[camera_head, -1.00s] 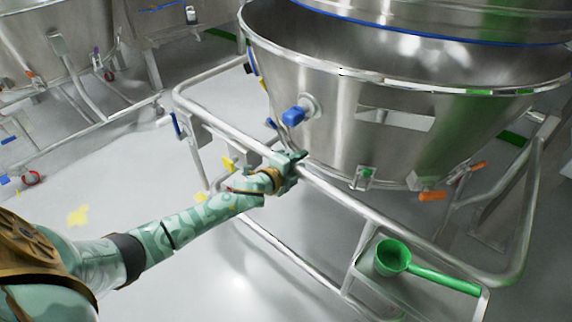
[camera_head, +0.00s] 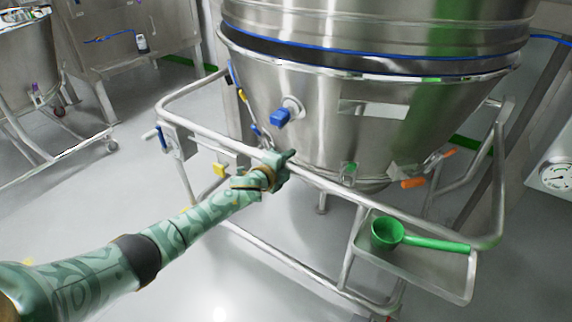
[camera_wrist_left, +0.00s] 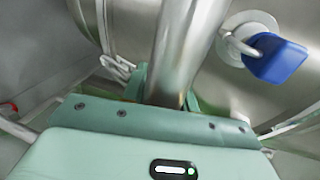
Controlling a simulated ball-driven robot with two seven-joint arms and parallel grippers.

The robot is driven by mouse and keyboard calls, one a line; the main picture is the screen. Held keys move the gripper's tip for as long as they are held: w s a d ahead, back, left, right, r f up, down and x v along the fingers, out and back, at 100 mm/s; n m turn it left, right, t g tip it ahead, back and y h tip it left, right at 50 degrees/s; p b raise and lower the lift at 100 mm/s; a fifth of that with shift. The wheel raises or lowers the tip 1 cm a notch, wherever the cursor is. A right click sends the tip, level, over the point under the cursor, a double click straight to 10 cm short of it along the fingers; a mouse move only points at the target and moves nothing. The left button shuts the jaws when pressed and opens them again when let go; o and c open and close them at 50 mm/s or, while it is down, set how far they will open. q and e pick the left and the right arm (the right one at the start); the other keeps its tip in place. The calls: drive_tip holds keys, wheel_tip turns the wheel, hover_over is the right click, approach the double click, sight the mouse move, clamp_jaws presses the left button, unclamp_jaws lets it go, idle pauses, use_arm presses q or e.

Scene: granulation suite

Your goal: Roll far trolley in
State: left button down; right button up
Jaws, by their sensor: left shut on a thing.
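A steel trolley carries a large conical bowl (camera_head: 320,118) inside its tubular frame. My left gripper (camera_head: 280,165) is shut on the trolley's front push rail (camera_head: 345,190), left of the rail's middle. In the left wrist view the rail (camera_wrist_left: 185,50) runs between the jaws, and a blue-handled valve (camera_wrist_left: 275,58) on the bowl sits close by at the right. The bowl stands below a wide steel vessel (camera_head: 370,25) with a blue seal line; a dark gap shows between their rims. My right gripper is not in view.
A green scoop (camera_head: 390,234) lies in a side tray (camera_head: 455,270) at the trolley's right front. Another trolley with a bowl (camera_head: 28,62) stands at the far left, near a steel bench (camera_head: 125,45). A gauge (camera_head: 556,175) is at the right edge. Open grey floor lies front left.

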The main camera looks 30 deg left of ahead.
use_arm(q)
drive_tip(key=shift+w+d+r, duration=0.2)
drive_tip(key=shift+w+r, duration=0.05)
drive_tip(key=shift+r, duration=0.35)
drive_tip(key=c, duration=1.1)
unclamp_jaws()
drive_tip(key=shift+s+d, duration=0.1)
drive_tip(key=shift+f, duration=0.15)
